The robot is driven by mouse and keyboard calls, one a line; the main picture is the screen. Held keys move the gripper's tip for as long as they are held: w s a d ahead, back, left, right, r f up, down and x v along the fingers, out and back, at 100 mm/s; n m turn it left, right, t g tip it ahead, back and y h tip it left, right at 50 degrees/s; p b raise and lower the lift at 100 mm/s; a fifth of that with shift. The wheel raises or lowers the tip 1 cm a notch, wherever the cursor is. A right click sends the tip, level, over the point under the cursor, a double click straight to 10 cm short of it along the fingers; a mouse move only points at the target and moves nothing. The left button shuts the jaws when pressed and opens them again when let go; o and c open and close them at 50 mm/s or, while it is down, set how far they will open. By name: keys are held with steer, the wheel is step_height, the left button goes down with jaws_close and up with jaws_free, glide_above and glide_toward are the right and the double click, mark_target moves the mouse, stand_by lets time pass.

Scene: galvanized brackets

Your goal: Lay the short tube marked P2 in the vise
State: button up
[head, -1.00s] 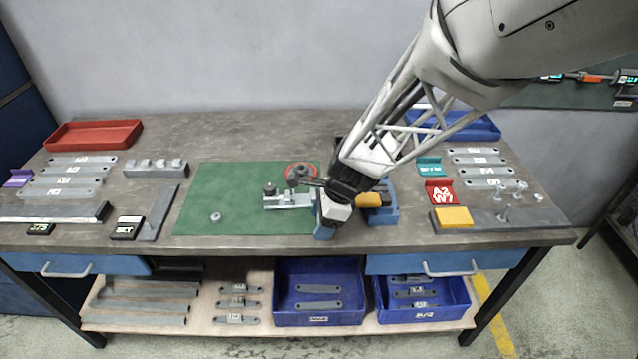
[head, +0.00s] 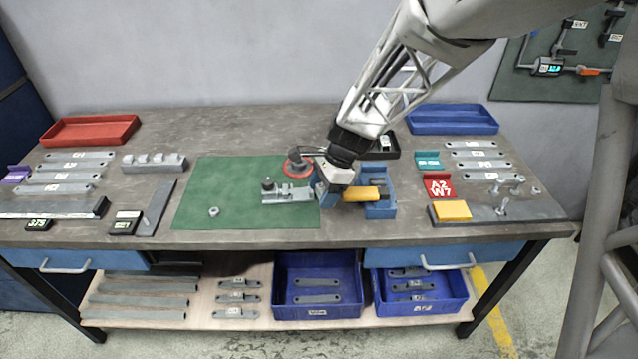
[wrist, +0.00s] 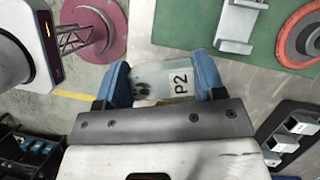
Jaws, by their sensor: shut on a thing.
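The short tube marked P2 (wrist: 181,84) is between the blue fingertips of my gripper (wrist: 165,86) in the wrist view, its P2 label facing the camera. The gripper is shut on it. In the head view my gripper (head: 326,192) is over the right edge of the green mat, and the tube cannot be made out there. A blue fixture (head: 384,211) with a yellow part is just right of the gripper. A grey clamp-like fixture (head: 290,196) is on the mat to its left. I cannot tell for certain which one is the vise.
A red ring-shaped thing (head: 298,166) is behind the grey fixture. A black tray (head: 392,153) stands behind the blue fixture. Labelled flat bars lie at both ends of the bench. A yellow block (head: 453,211) is at right. The left part of the green mat (head: 225,190) is mostly clear.

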steer(key=w+d+r+n+g, duration=0.1)
steer(key=w+d+r+n, duration=0.15)
steer(key=w, duration=0.25)
steer(key=n+g+h, duration=0.2)
steer(key=n+h, duration=0.2)
steer(key=n, duration=0.8)
glide_above(377, 169)
steer(key=s, duration=0.3)
steer(key=shift+a+r, duration=0.15)
steer(key=shift+a, duration=0.25)
steer(key=shift+f, duration=0.2)
steer(key=shift+f, duration=3.15)
steer(key=o, duration=1)
steer(key=shift+w, duration=0.1)
